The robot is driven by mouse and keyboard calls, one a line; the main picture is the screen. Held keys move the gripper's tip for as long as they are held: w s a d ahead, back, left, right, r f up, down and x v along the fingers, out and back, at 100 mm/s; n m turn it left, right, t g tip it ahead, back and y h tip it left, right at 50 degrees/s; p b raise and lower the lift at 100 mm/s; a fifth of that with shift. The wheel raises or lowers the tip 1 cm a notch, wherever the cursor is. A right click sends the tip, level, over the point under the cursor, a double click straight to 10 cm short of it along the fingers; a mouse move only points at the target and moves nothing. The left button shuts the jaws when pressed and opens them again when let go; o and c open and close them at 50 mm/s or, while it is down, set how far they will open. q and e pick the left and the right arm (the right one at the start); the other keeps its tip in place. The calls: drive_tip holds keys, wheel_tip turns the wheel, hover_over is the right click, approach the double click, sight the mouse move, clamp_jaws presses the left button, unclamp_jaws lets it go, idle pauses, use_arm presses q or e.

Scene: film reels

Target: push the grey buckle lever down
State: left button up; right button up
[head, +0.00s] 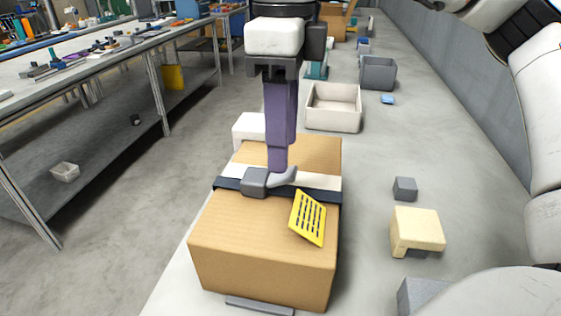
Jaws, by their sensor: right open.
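A closed cardboard box (240,245) stands on the grey floor strip or bench top. A dark strap (322,195) runs across its top over a white band. A grey buckle (255,182) sits on the strap, and its lighter grey lever (284,178) slants upward to the right. My right gripper (279,167) points down from above, with its purple fingers just over or at the lever. The fingers overlap in this view and are open with nothing between them. I cannot tell whether a fingertip touches the lever. My left gripper is not in view.
A yellow slotted card (308,218) lies on the box's right front. A cream block (417,230) and a grey cube (405,188) stand to the right. A whitish bin (334,108) and a grey bin (378,73) stand behind. A long workbench (110,55) is at left.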

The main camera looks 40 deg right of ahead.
sight(282, 176)
wheel_tip(282, 176, down, 4)
drive_tip(key=shift+r, duration=0.1)
drive_tip(key=shift+f, duration=0.45)
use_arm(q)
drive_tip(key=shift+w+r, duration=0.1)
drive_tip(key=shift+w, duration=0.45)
use_arm(e)
drive_tip(key=shift+c, duration=0.2)
